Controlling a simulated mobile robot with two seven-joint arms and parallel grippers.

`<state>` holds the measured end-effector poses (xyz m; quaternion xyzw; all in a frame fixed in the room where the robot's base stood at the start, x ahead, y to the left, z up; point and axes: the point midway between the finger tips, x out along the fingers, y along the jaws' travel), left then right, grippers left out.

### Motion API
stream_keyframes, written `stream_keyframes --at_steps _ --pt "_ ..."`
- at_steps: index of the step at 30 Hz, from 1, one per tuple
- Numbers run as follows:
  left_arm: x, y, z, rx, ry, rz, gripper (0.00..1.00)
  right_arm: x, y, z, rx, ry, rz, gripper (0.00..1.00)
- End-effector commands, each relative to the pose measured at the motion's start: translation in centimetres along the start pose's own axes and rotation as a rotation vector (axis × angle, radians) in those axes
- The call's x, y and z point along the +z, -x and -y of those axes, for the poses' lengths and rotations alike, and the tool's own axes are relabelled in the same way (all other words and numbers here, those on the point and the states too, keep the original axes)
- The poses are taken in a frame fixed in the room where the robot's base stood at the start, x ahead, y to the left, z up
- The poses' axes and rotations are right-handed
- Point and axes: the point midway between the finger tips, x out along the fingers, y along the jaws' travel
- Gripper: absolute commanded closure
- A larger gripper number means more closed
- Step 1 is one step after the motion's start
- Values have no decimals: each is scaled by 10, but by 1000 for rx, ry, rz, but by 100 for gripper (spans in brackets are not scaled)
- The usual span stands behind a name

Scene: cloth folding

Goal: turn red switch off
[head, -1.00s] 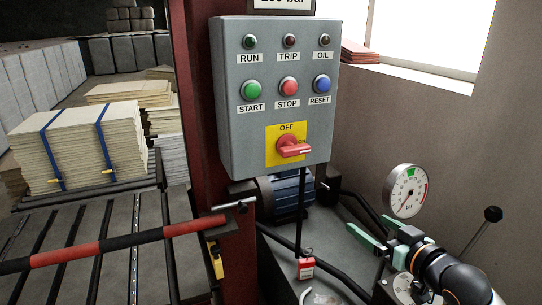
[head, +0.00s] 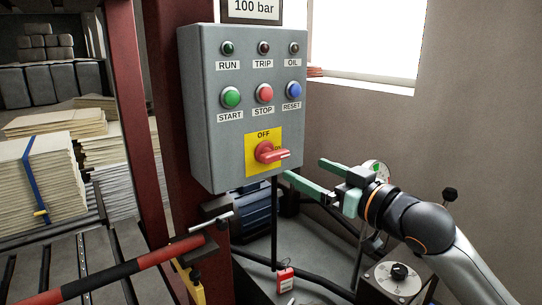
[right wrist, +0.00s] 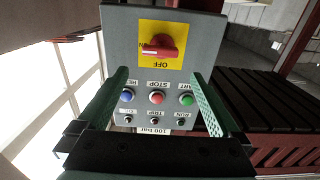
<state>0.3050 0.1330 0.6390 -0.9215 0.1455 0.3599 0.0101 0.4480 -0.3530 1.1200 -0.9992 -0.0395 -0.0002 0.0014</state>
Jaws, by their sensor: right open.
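The red rotary switch (head: 270,152) sits on a yellow plate (head: 250,160) low on the grey control box (head: 205,110). Its handle points right, toward the partly covered ON mark, with OFF printed above. In the right wrist view the switch (right wrist: 163,46) appears upside down, ahead of and between the fingers. My right gripper (head: 306,169) is open and empty, to the right of and slightly below the switch, apart from it. Its green fingers (right wrist: 160,78) frame the box in the right wrist view. My left gripper is not in view.
Green, red and blue buttons and lamps sit above the switch. A red padlock tag (head: 285,278) hangs below the box. A pressure gauge (head: 378,170) is partly hidden behind my right gripper. A red-black bar (head: 110,275) crosses the lower left.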

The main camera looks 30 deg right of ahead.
Motion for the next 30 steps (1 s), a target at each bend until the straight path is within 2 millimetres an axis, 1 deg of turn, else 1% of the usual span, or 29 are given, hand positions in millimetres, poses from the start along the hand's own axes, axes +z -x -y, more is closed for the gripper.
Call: stream_keyframes --at_steps 14,21,25,30 --pt "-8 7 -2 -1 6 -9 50 -2 -64 -1 1 1 -2 0" --pt "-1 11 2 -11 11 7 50 -2 -96 0 1 2 -2 0" --pt "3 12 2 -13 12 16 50 -1 -108 0 1 0 -1 0" --pt "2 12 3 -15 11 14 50 0 -115 0 0 3 0 0"
